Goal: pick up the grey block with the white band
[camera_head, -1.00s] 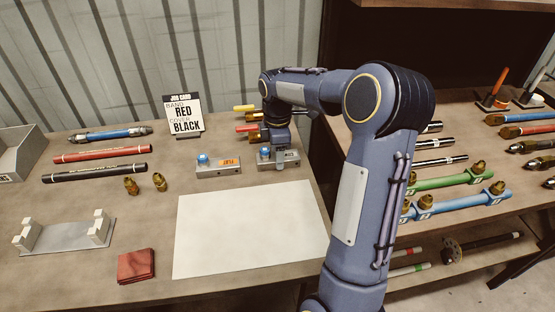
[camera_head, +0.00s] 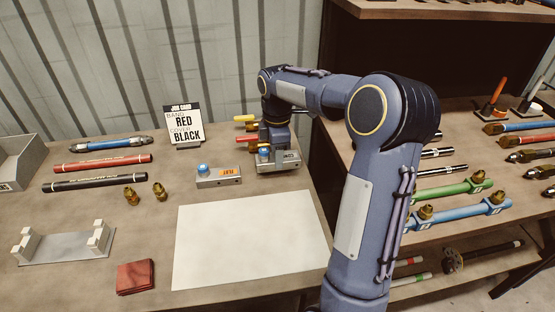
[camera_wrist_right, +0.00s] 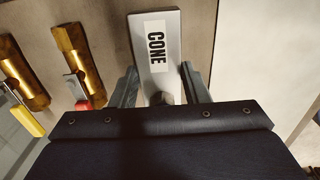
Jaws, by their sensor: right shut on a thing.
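The grey block with the white band (camera_head: 292,167) is at the back of the bench in the head view. In the right wrist view the block (camera_wrist_right: 171,82) shows its white label reading CONE. My right gripper (camera_wrist_right: 160,78) is shut on it, one finger on each side. In the head view the right gripper (camera_head: 277,150) is over the block and partly hidden by my wrist. Whether the block is just clear of the bench is hard to tell. My left gripper is not in view.
A similar grey block with an orange band (camera_head: 218,177) stands just left. Brass valves with yellow and red handles (camera_wrist_right: 78,62) are close beside the gripper. The job card (camera_head: 184,126) stands behind. The white sheet (camera_head: 250,240) in front is bare.

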